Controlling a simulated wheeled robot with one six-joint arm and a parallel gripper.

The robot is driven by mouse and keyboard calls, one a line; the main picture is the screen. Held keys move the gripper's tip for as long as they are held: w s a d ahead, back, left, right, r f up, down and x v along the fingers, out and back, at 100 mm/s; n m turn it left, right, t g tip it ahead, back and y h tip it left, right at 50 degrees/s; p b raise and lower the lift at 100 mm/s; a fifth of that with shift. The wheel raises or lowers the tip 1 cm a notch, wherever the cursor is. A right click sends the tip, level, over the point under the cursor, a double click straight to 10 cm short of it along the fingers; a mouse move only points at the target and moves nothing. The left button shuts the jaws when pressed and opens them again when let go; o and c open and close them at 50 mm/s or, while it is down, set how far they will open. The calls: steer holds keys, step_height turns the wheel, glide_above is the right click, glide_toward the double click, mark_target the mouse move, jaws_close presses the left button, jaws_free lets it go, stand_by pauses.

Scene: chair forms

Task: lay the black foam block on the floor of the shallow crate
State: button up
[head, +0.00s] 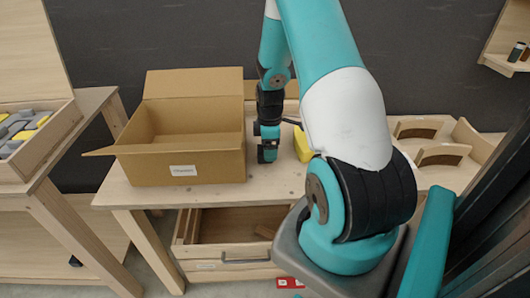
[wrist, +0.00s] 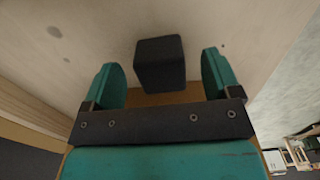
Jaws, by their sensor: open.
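The black foam block (wrist: 160,62) shows in the wrist view on a pale wooden surface, in the gap between my gripper's two teal fingers. My gripper (wrist: 161,76) is open, with a finger to each side of the block and clear space at both sides. In the head view my gripper (head: 265,142) points down at the table, just right of the cardboard box; the block is hard to tell from the dark gripper parts there. A low wooden box (head: 58,128) at the far left holds several grey and yellow blocks. I cannot tell whether it is the shallow crate.
The open cardboard box (head: 190,165) has raised flaps and stands on the wooden table (head: 220,196). An open drawer (head: 228,262) is below.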

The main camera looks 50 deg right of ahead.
step_height(320, 180, down, 2)
steer(key=shift+c, duration=0.5)
steer(key=c, duration=1)
steer(key=shift+o, duration=0.2)
steer(key=shift+r, duration=0.1)
